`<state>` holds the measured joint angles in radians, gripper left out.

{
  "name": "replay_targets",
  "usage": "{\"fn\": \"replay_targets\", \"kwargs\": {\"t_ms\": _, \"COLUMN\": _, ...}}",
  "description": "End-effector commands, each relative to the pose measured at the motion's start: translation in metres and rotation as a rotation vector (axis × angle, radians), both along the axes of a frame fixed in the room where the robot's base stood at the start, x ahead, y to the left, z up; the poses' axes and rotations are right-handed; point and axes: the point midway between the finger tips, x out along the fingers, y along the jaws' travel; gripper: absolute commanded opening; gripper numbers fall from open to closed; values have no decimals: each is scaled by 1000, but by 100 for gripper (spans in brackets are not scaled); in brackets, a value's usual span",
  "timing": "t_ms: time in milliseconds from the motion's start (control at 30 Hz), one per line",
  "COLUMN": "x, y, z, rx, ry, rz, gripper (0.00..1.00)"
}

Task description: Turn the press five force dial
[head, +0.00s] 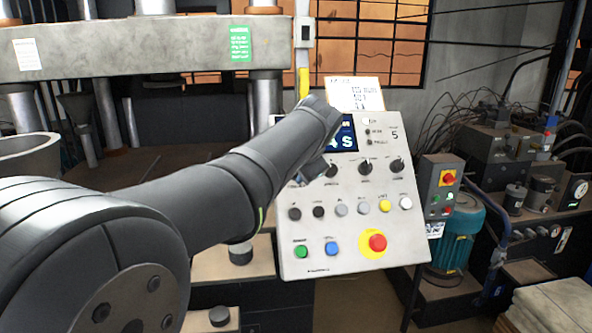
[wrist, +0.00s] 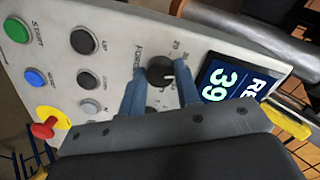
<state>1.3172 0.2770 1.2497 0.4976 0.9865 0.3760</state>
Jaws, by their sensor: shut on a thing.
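The force dial (wrist: 160,72) is a dark round knob with a pale pointer mark, beside the word FORCE, in the wrist view. My gripper (wrist: 160,68) has one blue-grey finger on each side of it and is shut on it. In the head view, the press five panel (head: 352,230) is a pale tilted board marked 5. My gripper is at its upper left there, and my arm hides part of the screen and the grip.
A red stop button on yellow (head: 377,242), a green button (head: 301,251) and a blue button (head: 331,248) sit low on the panel. More knobs (head: 397,165) lie right of my gripper. A teal motor (head: 458,236) and hoses stand at right.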

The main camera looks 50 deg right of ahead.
Motion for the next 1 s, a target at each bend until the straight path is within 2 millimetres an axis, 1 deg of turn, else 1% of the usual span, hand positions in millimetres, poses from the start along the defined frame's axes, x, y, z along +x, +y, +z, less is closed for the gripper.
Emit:
{"fn": "replay_targets", "kwargs": {"t_ms": 600, "x": 0, "y": 0, "z": -1, "rx": 27, "ry": -22, "rz": -28, "gripper": 7}}
{"fn": "replay_targets", "kwargs": {"t_ms": 633, "x": 0, "y": 0, "z": -1, "rx": 27, "ry": -22, "rz": -28, "gripper": 32}}
{"fn": "replay_targets", "kwargs": {"t_ms": 733, "x": 0, "y": 0, "z": -1, "rx": 27, "ry": -22, "rz": -29, "gripper": 51}}
{"fn": "replay_targets", "kwargs": {"t_ms": 1000, "x": 0, "y": 0, "z": 0, "rx": 25, "ry": -23, "rz": -28, "gripper": 51}}
